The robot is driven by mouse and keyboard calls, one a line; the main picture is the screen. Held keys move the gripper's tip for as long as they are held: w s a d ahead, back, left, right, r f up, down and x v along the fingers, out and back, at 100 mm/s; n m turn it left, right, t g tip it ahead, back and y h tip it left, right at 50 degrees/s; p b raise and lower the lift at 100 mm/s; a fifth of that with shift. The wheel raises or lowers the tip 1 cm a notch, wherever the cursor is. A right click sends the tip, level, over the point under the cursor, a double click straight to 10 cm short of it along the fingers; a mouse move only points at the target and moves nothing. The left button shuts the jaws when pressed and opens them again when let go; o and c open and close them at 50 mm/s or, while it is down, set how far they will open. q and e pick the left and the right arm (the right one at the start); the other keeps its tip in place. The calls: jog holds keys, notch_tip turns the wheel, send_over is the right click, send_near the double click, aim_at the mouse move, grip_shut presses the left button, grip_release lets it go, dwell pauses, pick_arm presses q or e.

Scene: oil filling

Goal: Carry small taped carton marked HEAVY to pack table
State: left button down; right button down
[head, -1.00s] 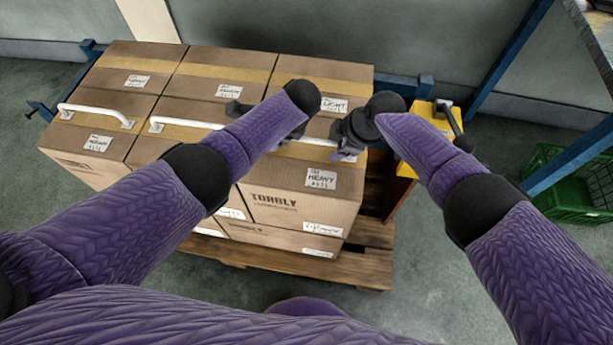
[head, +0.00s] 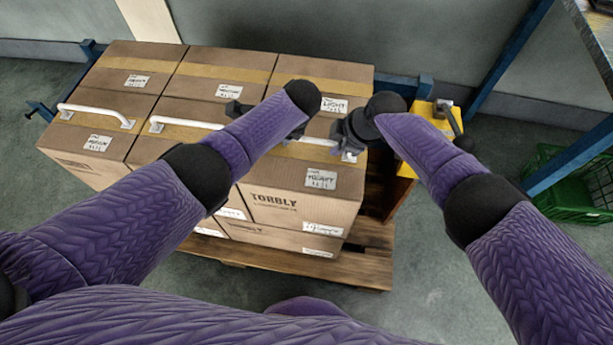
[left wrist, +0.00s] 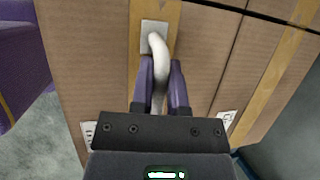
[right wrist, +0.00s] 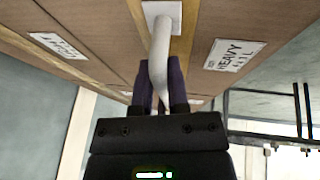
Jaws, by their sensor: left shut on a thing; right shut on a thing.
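The carton marked HEAVY (head: 290,205) is brown, with tape across its top. It sits at the front right of a stack of cartons, and its HEAVY label also shows in the right wrist view (right wrist: 235,54). A white bar handle (head: 318,141) runs over its top, partly hidden by my arms. My left gripper (head: 296,133) is shut around this handle near its left end, clear in the left wrist view (left wrist: 161,80). My right gripper (head: 348,142) is shut around the handle near its right end. I cannot identify the pack table for sure.
Other taped cartons (head: 215,70) stand close at the left and behind, one marked LIGHT (head: 335,75). A wooden pallet (head: 350,268) lies underneath. A yellow thing (head: 422,115) and blue posts (head: 512,55) stand at the right, with a green crate (head: 562,195) beyond. Floor in front right is clear.

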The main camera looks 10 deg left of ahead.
dwell(0.7)
